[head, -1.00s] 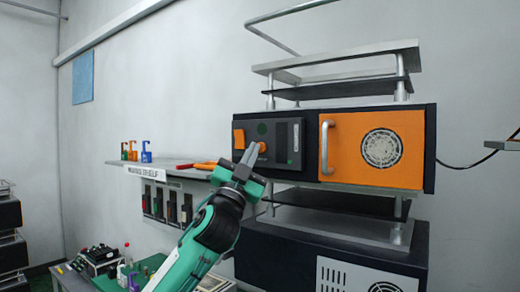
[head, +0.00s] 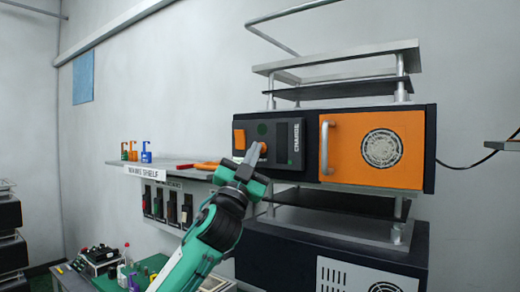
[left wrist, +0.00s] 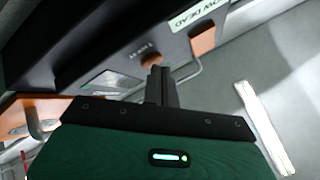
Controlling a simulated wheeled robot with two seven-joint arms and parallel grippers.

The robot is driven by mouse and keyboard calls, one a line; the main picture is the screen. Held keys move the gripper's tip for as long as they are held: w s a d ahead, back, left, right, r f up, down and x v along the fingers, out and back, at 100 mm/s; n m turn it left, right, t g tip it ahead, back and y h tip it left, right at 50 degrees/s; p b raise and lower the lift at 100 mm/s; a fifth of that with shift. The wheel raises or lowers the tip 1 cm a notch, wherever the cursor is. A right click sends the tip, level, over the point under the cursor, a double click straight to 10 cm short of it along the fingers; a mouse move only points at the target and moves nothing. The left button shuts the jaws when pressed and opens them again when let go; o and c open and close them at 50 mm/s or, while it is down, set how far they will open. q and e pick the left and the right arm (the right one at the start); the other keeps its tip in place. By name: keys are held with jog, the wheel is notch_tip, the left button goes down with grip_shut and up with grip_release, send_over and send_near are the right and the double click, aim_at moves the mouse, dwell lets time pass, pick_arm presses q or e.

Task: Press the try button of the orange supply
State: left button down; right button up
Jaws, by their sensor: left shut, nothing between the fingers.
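The orange supply (head: 345,182) is a dark box with an orange front door, a handle and a round fan grille. Its dark control panel (head: 285,130) is to the left of the door. A round orange button (head: 263,147) on the panel is partly behind my left gripper (head: 255,151). The button (left wrist: 151,60) also shows in the left wrist view, right at the tip of my shut, empty fingers (left wrist: 160,72). I cannot tell whether they touch it. An orange square (head: 239,139) sits at the panel's left. My right gripper is not in view.
A wall shelf (head: 180,165) with small coloured bottles (head: 146,151) is at left, close to my arm. Grey plates on posts (head: 340,57) stand above the supply. Another dark unit (head: 300,258) stands below. A black cable (head: 468,165) runs right.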

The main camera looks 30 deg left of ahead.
dwell(0.4)
pick_arm(q)
jog(key=shift+s, duration=0.75)
jog(key=shift+s+a+b, duration=0.15)
jog(key=shift+s, duration=1.1)
jog(key=shift+s+a+b, duration=0.1)
jog(key=shift+s+b, duration=0.05)
jog(key=shift+s, duration=1.1)
